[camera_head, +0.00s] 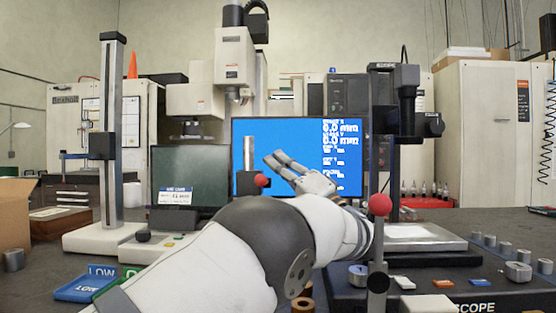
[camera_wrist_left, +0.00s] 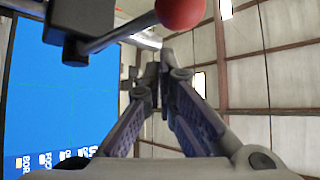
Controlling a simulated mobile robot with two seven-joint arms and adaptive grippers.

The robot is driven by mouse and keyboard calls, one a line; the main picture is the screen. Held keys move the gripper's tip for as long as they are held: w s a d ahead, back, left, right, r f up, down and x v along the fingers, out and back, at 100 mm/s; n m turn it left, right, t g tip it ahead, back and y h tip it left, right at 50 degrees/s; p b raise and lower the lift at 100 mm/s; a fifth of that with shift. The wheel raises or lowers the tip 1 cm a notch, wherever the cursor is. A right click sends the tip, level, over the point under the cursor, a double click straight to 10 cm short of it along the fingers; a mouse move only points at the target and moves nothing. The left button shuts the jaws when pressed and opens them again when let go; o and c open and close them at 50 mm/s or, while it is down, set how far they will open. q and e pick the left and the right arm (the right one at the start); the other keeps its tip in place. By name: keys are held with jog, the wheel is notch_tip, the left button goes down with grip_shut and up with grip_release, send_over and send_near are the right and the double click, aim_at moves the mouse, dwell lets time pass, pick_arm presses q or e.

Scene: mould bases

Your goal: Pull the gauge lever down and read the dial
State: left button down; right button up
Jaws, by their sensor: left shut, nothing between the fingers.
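A red ball knob (camera_head: 261,180) sits on a lever at a black block (camera_head: 246,184) on a slim metal post, in front of the blue screen. In the left wrist view the red knob (camera_wrist_left: 181,10) is at the top edge, on a metal rod (camera_wrist_left: 120,36) from a black block. My left gripper (camera_head: 272,157) is shut and empty. In the head view its fingers lie just above and right of the knob. In the wrist view its fingertips (camera_wrist_left: 159,68) appear below the knob, with no contact visible. I cannot make out a dial face. My right gripper is out of view.
A second red ball (camera_head: 380,205) stands on a dark post at front right. A tall column stand (camera_head: 110,140) is at the left. A blue LOW tray (camera_head: 88,288) is at front left. A blue monitor (camera_head: 298,140) stands behind the gripper. A microscope (camera_head: 405,95) stands right.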

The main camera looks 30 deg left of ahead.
pick_arm(q)
jog(key=shift+s+f, duration=0.2)
jog(key=shift+f, duration=0.25)
dwell(0.5)
notch_tip(320, 180, up, 10)
